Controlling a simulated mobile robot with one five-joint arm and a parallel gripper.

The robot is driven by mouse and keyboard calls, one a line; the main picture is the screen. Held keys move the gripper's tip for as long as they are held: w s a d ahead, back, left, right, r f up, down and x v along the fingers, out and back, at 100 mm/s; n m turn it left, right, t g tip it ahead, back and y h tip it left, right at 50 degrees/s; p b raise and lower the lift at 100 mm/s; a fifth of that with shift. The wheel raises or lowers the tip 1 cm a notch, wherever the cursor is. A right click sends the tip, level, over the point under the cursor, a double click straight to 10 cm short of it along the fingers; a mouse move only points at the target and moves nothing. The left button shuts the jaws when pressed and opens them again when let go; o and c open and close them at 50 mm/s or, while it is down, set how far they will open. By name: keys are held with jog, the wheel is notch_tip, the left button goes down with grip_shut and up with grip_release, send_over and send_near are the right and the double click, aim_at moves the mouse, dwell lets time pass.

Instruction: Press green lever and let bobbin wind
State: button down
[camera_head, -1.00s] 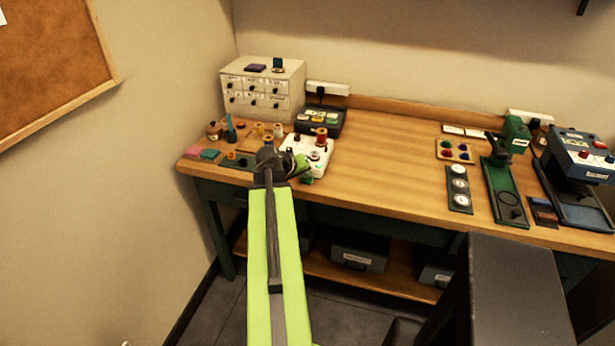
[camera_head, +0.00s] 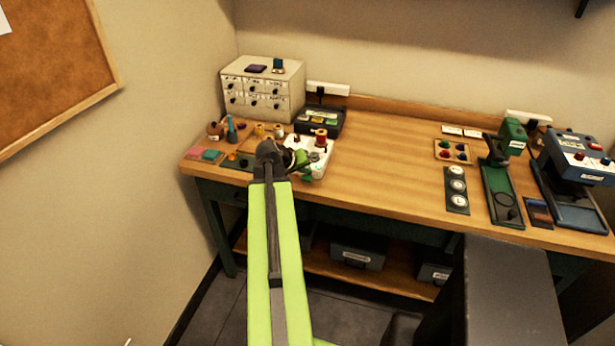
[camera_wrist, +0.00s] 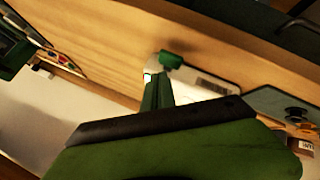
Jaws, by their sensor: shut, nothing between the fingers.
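The white bobbin winder (camera_head: 322,168) stands near the table's front edge at the left, with a red spool (camera_head: 320,136) on top. Its green lever (camera_head: 308,178) sticks out at the front. In the wrist view the lever (camera_wrist: 172,60) is at the end of the white winder (camera_wrist: 192,82). My gripper (camera_head: 299,159) is shut and empty, over the winder's left side. In the wrist view its fingertips (camera_wrist: 156,80) end just short of the lever in the picture. I cannot tell whether they touch. My arm and gripper hide part of the winder.
A dark box (camera_head: 322,120) and a drawer cabinet (camera_head: 263,88) stand behind the winder. Loose spools and a dark tray (camera_head: 240,163) lie to its left. The table's middle (camera_head: 395,160) is clear. A green press (camera_head: 500,180) and a blue machine (camera_head: 575,165) stand at the right.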

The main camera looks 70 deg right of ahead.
aim_at(306, 178)
notch_tip(306, 178, up, 5)
jog(key=p, duration=0.4)
jog(key=shift+p, duration=0.35)
jog(key=shift+f, duration=0.1)
